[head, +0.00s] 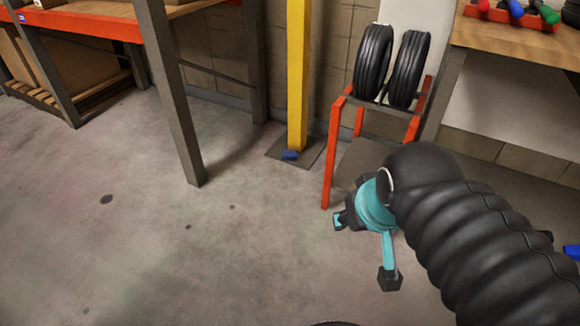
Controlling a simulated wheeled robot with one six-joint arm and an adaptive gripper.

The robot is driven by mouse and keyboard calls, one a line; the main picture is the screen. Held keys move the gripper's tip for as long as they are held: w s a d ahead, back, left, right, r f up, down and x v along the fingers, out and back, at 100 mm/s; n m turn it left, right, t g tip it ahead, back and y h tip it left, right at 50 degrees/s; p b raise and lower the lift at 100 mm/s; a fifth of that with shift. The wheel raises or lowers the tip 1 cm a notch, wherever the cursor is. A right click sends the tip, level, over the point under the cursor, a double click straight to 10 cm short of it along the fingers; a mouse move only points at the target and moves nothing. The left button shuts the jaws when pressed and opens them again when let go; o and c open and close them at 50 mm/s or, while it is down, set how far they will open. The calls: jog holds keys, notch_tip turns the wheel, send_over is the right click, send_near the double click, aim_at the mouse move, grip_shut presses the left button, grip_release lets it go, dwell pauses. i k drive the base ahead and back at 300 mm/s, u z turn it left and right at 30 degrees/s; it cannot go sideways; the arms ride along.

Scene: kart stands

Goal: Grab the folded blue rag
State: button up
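A small blue thing (290,155) lies on the floor plate at the foot of the yellow post; it may be the folded blue rag, but it is too small to make out folds. Another blue patch (572,251) is cut off at the right edge, and I cannot tell what it is. My gripper (364,252) has teal and black fingers. It hangs over the floor in front of the red stand, its fingers spread apart with nothing seen between them. It is apart from the blue thing at the post, to its lower right.
A red stand (328,165) holding two black tyres (374,60) is right of the yellow post (297,80). A grey rack leg (178,110) stands to the left. A wooden bench (520,38) with coloured-handled items is at upper right. The left floor is clear.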

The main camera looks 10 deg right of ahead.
aim_at(286, 155)
jog(key=u, duration=0.65)
jog(key=i, duration=0.7)
jog(key=u, duration=0.9)
jog(key=i, duration=1.05)
jog(key=z, duration=0.8)
jog(key=i, duration=0.9)
jog(key=z, duration=0.9)
